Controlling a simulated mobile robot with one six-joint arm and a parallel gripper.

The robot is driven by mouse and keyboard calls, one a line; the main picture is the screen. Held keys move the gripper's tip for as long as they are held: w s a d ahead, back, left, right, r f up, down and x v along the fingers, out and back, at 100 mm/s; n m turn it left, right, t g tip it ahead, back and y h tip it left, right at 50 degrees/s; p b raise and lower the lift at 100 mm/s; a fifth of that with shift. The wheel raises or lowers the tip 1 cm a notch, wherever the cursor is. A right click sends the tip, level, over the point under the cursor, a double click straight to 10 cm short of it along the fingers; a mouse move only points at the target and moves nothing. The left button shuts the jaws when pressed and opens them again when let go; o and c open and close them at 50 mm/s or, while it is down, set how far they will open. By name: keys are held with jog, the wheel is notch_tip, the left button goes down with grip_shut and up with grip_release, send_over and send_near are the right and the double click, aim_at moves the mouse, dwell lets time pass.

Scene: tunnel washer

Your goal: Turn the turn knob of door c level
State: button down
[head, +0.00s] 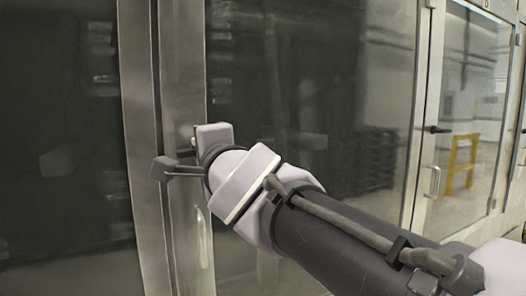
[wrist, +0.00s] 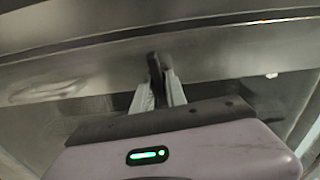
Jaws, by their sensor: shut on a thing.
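The black turn knob (wrist: 154,66) shows in the wrist view, in front of a metal door frame. Its long side runs nearly up and down in that picture, slightly tilted. My gripper (wrist: 158,88) is shut on it, with one pale finger on each side. In the head view, my gripper (head: 214,138) reaches the metal upright of a glass door (head: 183,90). The knob and fingertips are hidden there behind my wrist. I cannot read any letter that marks this door.
A vertical pull handle (head: 203,238) is on the same upright, below my gripper. Another glass door at the right has a black knob (head: 437,129) and a pull handle (head: 434,182). A yellow stand (head: 459,164) shows behind its glass.

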jog(key=shift+m, duration=0.6)
jog(key=c, duration=1.5)
grip_release()
jog(key=p+v, duration=0.5)
jog(key=v, duration=1.2)
jog(key=shift+s+f, duration=0.1)
jog(key=shift+s, duration=0.15)
